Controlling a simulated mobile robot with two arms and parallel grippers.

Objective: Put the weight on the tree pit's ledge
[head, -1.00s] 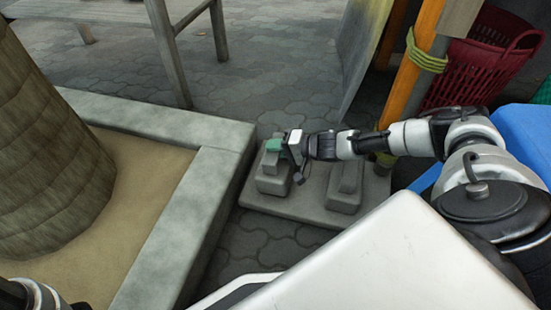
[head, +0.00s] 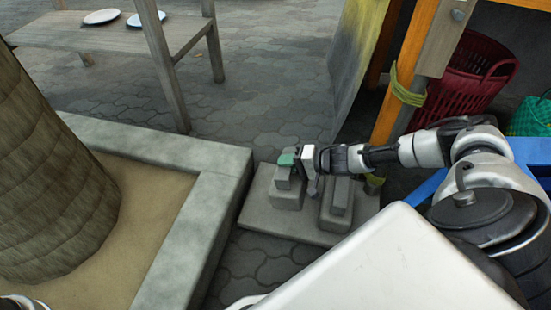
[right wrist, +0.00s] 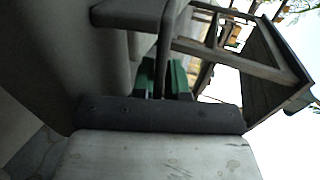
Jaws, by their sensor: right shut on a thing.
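The weight (head: 287,193) is a grey block in the head view, at the far left part of a flat stone slab (head: 268,224). My right gripper (head: 287,160) is shut on the top of this weight. In the right wrist view its green fingers (right wrist: 164,78) close around a grey bar (right wrist: 164,50). I cannot tell for sure whether the weight's underside is clear of the slab. The tree pit's ledge (head: 203,218) is a grey stone border left of the slab, around sand and a trunk. My left gripper does not show.
A second grey weight (head: 337,205) stands close on the right. A post (head: 405,75) and a red basket (head: 465,70) stand behind my right arm. A bench (head: 105,35) with plates is at the back left. The ledge's top looks bare.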

